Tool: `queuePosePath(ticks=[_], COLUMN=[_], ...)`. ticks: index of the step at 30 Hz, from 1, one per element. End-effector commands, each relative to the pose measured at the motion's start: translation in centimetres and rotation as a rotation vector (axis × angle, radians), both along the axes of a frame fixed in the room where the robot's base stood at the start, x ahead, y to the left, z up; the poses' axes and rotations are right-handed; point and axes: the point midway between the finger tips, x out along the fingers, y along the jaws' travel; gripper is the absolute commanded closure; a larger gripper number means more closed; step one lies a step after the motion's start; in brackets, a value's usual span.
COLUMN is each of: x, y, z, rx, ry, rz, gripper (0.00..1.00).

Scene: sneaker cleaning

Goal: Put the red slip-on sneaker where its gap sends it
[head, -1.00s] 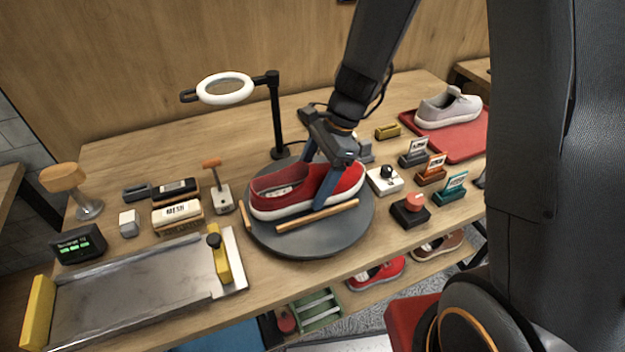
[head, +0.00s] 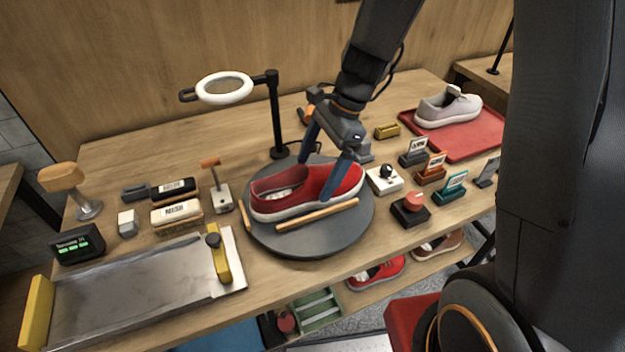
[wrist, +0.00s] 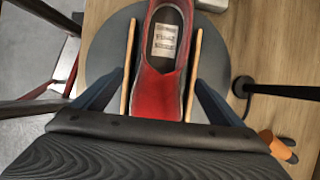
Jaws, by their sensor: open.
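The red slip-on sneaker (head: 312,189) lies on the grey round turntable (head: 310,243), between two thin wooden strips. Its toe points right and its opening faces up at the left. In the wrist view the sneaker (wrist: 161,95) shows a label on its insole. My gripper (head: 318,178) is open, with its blue fingers on either side of the toe end and apart from the shoe's sides in the wrist view (wrist: 158,92). Small labelled stands, grey (head: 413,158), orange (head: 431,176) and teal (head: 450,195), stand to the right; their text is too small to read.
A ring lamp (head: 225,88) on a black post stands behind the turntable. A red tray (head: 466,140) holds a grey sneaker. A red-button box (head: 411,213) and a white knob box (head: 385,181) sit close right. Brushes and a metal tray (head: 130,290) are left.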

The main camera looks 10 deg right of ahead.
Motion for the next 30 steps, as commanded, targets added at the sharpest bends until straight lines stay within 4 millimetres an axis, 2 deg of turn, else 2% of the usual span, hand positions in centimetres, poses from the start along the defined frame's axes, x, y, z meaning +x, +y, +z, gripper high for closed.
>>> queuePosePath(ticks=[3,9,15,20,23,27,30], x=[0.6,0.9,1.1,-0.2,-2.1,-4.9,-6.4], y=[-1.0,-2.4,-3.2,-4.5,-6.4,-9.2,-10.5], z=[2.4,5.9,7.8,7.3,5.8,3.8,2.9], rx=[0.000,0.000,-0.001,-0.043,-0.113,-0.218,-0.272], ry=[-0.008,-0.006,-0.003,-0.060,-0.158,-0.297,-0.369], rz=[-0.001,-0.001,-0.001,0.115,0.337,0.731,0.981], gripper=[0.09,0.09,0.09,0.09,0.09,0.09,0.09])
